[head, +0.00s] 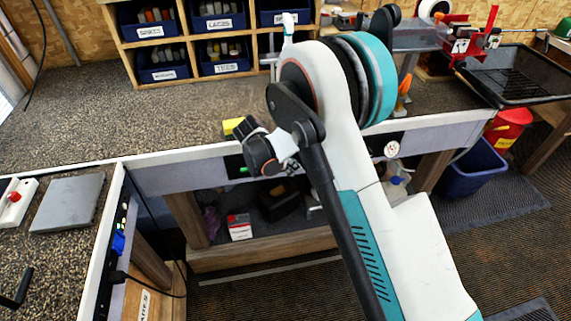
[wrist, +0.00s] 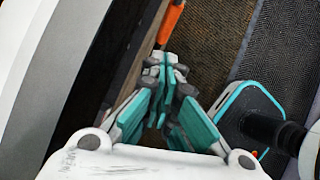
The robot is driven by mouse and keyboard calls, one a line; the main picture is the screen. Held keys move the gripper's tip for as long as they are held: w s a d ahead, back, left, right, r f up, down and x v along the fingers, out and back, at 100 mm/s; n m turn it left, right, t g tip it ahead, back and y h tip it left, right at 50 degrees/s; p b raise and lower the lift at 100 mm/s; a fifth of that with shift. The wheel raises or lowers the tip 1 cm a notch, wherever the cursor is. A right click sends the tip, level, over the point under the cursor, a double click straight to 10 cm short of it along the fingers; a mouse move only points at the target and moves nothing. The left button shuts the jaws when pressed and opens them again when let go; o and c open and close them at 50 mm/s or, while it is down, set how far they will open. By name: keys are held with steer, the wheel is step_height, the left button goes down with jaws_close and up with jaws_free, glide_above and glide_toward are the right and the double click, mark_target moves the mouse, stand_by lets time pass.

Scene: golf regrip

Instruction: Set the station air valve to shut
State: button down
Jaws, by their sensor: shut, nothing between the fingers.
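My gripper (wrist: 166,70) shows in the wrist view with its teal and grey fingers together and nothing between them. Just beyond the fingertips is a slim orange piece (wrist: 171,24) beside a brown wooden edge. It looks like a handle, but I cannot tell whether it is the station air valve or whether the fingers touch it. In the head view I cannot make out the fingers. My white and teal arm covers the middle of the bench. No part there can be surely named as the valve, so its setting cannot be read.
The bench (head: 90,125) carries a wooden rack with blue bins (head: 222,67). A black tray (head: 515,75) stands at the right. A red bucket (head: 507,130) and a blue bin (head: 470,168) stand on the floor. A small box (head: 239,227) sits on the lower shelf.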

mark_target(307, 173)
steer(key=shift+w+d+f+b, duration=0.15)
steer(key=shift+w+d+f, duration=0.15)
steer(key=shift+d, duration=0.2)
steer(key=shift+w+d+f+b, duration=0.15)
steer(key=shift+w+d+f, duration=0.15)
steer(key=shift+d, duration=0.25)
steer(key=shift+w+d+f+b, duration=0.15)
steer(key=shift+w+d+f, duration=0.15)
steer(key=shift+d, duration=0.2)
steer(key=shift+d+f+b, duration=0.2)
steer(key=shift+f+b, duration=0.3)
steer(key=shift+b, duration=0.05)
steer(key=shift+b+x, duration=1.05)
steer(key=shift+x, duration=0.2)
steer(key=shift+s+d, duration=0.1)
steer(key=shift+d, duration=0.1)
steer(key=shift+a, duration=0.1)
